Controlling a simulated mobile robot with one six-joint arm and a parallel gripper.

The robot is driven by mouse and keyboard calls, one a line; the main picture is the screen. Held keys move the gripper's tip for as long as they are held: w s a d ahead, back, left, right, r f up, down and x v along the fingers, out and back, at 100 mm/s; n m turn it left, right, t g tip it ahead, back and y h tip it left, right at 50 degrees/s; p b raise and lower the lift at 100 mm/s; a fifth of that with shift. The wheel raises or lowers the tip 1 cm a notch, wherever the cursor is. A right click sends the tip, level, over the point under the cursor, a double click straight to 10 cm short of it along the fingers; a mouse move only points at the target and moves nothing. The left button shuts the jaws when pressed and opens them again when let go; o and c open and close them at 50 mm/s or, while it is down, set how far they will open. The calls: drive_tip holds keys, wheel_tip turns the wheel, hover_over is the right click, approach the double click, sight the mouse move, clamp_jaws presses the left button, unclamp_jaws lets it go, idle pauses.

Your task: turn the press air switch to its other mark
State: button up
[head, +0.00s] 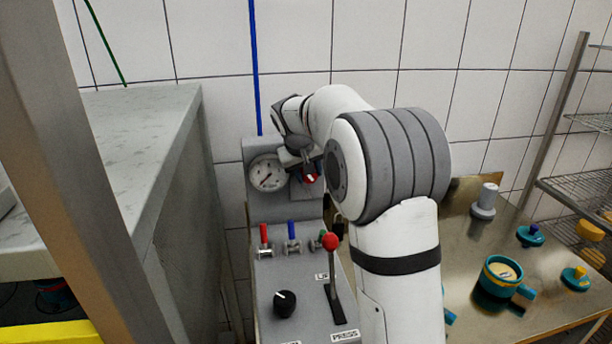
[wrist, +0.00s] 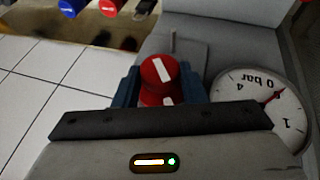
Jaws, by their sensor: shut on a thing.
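The press air switch is a red round knob with a white bar, on the grey upright panel; it shows in the head view (head: 310,179) and in the wrist view (wrist: 158,70). My gripper (head: 300,165) is at this panel, just right of the gauge. In the wrist view my gripper (wrist: 160,88) has its two dark blue fingers on either side of the red knob, shut on it. The white bar on the knob's face is visible and slightly slanted there. I cannot make out the marks around the knob.
A pressure gauge (head: 267,173) sits left of the knob. Below are red (head: 264,235) and blue (head: 291,231) valve handles, a red-balled lever (head: 331,243) and a black knob (head: 285,302). A steel table (head: 470,260) with teal moulds stands right; a grey counter (head: 130,150) stands left.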

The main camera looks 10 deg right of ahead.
drive_tip(key=shift+a+f+h+b, duration=0.2)
drive_tip(key=shift+f+h+b, duration=0.05)
drive_tip(key=shift+h+b, duration=0.3)
drive_tip(key=shift+r+h, duration=0.15)
drive_tip(key=shift+h, duration=0.3)
drive_tip(key=o, duration=1)
drive_tip(key=shift+r, duration=0.15)
drive_tip(key=v, duration=0.7)
drive_tip(key=shift+s+a+r+b, duration=0.15)
drive_tip(key=shift+s+r+b, duration=0.05)
drive_tip(key=shift+b, duration=0.15)
